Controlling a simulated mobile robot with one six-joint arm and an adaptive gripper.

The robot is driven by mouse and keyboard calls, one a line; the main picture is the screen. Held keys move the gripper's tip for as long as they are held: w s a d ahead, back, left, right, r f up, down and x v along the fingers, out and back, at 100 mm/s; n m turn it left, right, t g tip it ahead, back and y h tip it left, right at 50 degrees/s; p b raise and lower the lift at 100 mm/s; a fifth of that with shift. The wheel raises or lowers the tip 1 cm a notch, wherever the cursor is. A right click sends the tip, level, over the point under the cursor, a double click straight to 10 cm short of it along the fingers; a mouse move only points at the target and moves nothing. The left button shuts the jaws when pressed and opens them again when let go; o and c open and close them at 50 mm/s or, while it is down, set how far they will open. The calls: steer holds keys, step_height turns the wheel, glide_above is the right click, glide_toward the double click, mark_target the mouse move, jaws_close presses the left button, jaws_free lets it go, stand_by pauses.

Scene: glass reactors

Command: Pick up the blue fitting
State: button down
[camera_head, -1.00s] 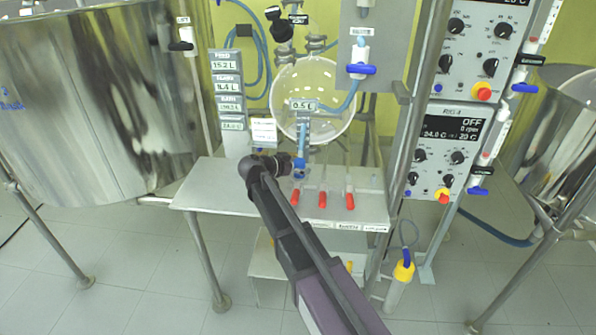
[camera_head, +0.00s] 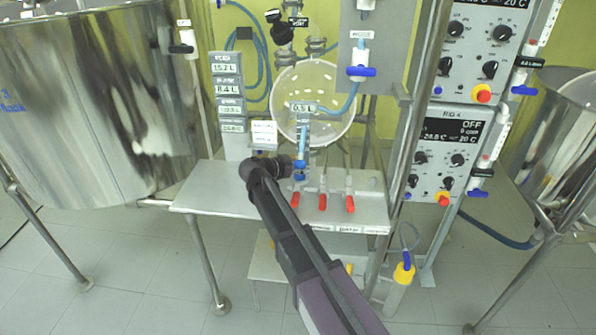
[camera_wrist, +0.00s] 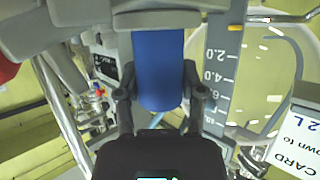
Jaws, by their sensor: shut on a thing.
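The blue fitting (camera_wrist: 158,62) is a rounded blue cylinder under a grey metal part, between the two dark fingers of my gripper (camera_wrist: 159,84) in the wrist view. The fingers are closed against its sides. In the head view the blue fitting (camera_head: 300,170) shows small above the metal bench, at the lower end of a blue tube below the glass vessel. My gripper (camera_head: 287,166) reaches it from the left, and my wrist hides part of the bench behind it. The fingertips are too small there to make out.
Several red-tipped valves (camera_head: 323,200) stand just right of my gripper on the bench (camera_head: 208,190). The round glass vessel (camera_head: 338,100) hangs behind. A grey label stand (camera_head: 229,110) is left, and a large steel tank (camera_head: 90,110) is beyond it. A control rack (camera_head: 450,150) is right.

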mark_target(300, 163)
steer(key=shift+r, duration=0.15)
step_height(300, 163, up, 10)
steer(key=p, duration=1)
steer(key=shift+f, duration=0.2)
stand_by(0.8)
